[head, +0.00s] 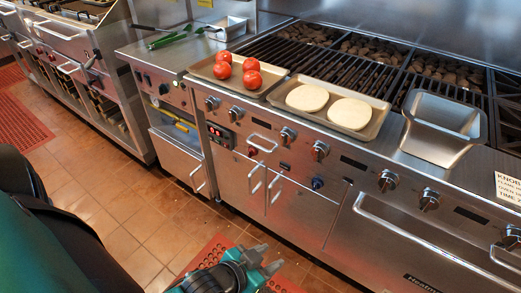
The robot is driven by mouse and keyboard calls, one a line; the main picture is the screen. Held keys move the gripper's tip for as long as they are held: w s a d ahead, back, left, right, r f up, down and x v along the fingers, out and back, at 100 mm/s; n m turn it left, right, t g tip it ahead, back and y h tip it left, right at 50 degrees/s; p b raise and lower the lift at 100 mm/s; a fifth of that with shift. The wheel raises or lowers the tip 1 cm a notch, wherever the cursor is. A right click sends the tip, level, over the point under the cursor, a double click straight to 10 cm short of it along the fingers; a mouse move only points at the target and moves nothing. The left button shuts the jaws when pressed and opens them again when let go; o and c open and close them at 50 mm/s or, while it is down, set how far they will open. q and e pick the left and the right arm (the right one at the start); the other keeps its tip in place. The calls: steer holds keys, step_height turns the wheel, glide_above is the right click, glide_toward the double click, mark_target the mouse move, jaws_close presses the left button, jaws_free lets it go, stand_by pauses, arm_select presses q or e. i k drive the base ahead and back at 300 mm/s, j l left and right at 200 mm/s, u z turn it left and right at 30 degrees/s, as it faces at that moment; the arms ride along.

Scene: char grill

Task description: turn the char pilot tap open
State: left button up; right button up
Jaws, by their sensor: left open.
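The char grill's front panel (330,170) carries several steel knobs in a row. Below them a small blue knob (317,183) and a small red knob (252,151) stand out; I cannot tell for sure which one is the char pilot tap, or its setting. My left gripper (267,261) is at the bottom of the head view, low over the floor in front of the grill. It is open and empty, apart from the panel and both small knobs. My right gripper is not in view.
A tray with several tomatoes (223,70), a tray with two pale rounds (349,113) and an empty steel pan (440,128) sit along the grill's front edge. Door handles (274,186) and a long oven rail (410,240) stick out. Tiled floor (130,215) is clear at left.

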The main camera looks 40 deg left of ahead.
mark_target(252, 151)
steer(key=i+j, duration=0.1)
steer(key=j, duration=0.9)
steer(key=i+j, duration=0.15)
steer(key=j, duration=0.85)
steer(key=i+j+z, duration=0.1)
steer(key=j, duration=0.95)
steer(key=i+j, duration=0.1)
steer(key=j, duration=0.9)
